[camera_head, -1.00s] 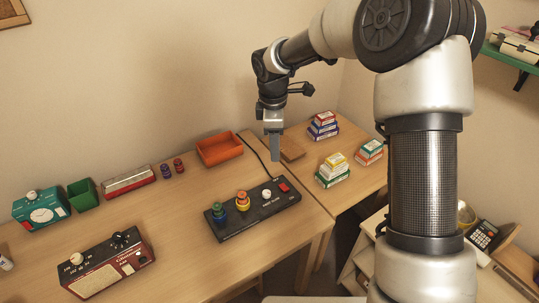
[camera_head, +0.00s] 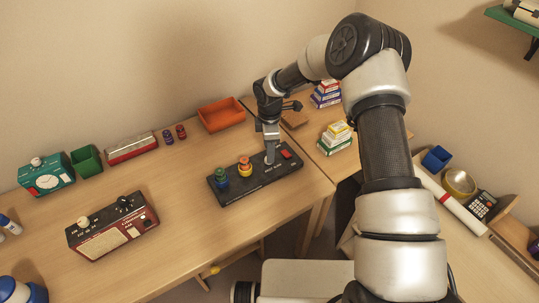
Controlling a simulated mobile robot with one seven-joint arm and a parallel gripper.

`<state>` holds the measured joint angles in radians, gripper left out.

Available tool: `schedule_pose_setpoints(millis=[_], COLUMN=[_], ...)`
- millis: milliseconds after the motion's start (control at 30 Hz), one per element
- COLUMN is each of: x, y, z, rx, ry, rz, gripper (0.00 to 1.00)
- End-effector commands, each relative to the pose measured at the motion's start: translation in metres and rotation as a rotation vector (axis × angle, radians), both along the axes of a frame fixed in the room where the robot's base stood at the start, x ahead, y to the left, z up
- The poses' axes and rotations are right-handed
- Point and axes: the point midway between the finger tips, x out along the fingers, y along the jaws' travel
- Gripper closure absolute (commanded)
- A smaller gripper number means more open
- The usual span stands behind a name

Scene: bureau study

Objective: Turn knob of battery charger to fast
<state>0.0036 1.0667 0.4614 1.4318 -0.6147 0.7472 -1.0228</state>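The battery charger (camera_head: 236,195) is a long black box on the wooden desk. Two coloured cells, one blue-green (camera_head: 222,172) and one orange and yellow (camera_head: 245,166), stand upright on it. A red switch (camera_head: 286,154) sits at its right end. My gripper (camera_head: 270,159) points down at the charger between the orange cell and the red switch, where the white knob is. The fingertips cover the knob, so its setting and any contact are hidden. The gap between the fingers is too small to make out.
An orange tray (camera_head: 221,117) lies behind the charger. A red radio (camera_head: 113,229) stands at the front left. A teal timer (camera_head: 46,177), a green bin (camera_head: 86,160) and a red-and-silver box (camera_head: 131,148) line the wall. Stacked small boxes (camera_head: 335,139) stand to the right.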

Motion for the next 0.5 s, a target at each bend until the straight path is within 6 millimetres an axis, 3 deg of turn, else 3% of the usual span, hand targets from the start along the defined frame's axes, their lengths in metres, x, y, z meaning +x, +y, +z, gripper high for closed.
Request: schedule_pose_setpoints(millis=[200, 500], x=[0.001, 0.002], y=[0.0, 0.0], z=[-0.029, -0.036], rx=[0.0, -0.001], ry=[0.001, -0.001], rz=[0.001, 0.0], gripper=[0.57, 0.57])
